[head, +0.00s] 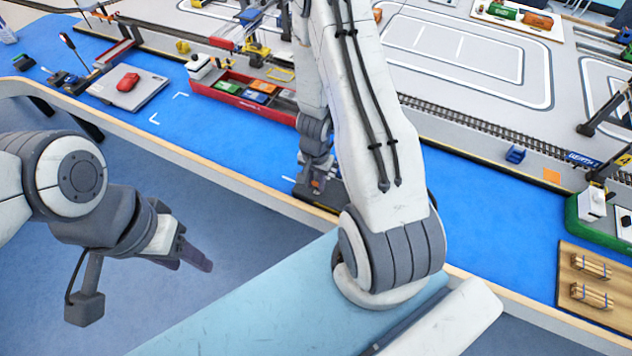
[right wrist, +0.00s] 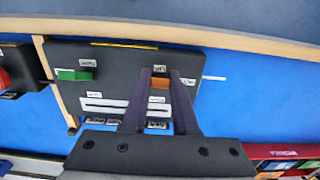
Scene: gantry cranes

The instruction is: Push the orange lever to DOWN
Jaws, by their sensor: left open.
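The orange lever (right wrist: 159,83) stands on a dark control panel (right wrist: 112,60) with white labels above and below it; the lettering is too small to read. My right gripper (right wrist: 161,78) is over the panel, its two fingers apart, one on each side of the orange lever. The lever nearly fills the gap; whether the fingers press on it cannot be told. In the head view my right gripper (head: 316,182) reaches down to the panel (head: 331,193), mostly hidden by my arm. My left gripper (head: 195,258) is open and empty, away from the table's front edge.
A green lever (right wrist: 76,75) and two white slots (right wrist: 104,103) share the panel. A grey plate with a red piece (head: 128,82) lies farther left. The blue mat right of my arm is largely clear.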

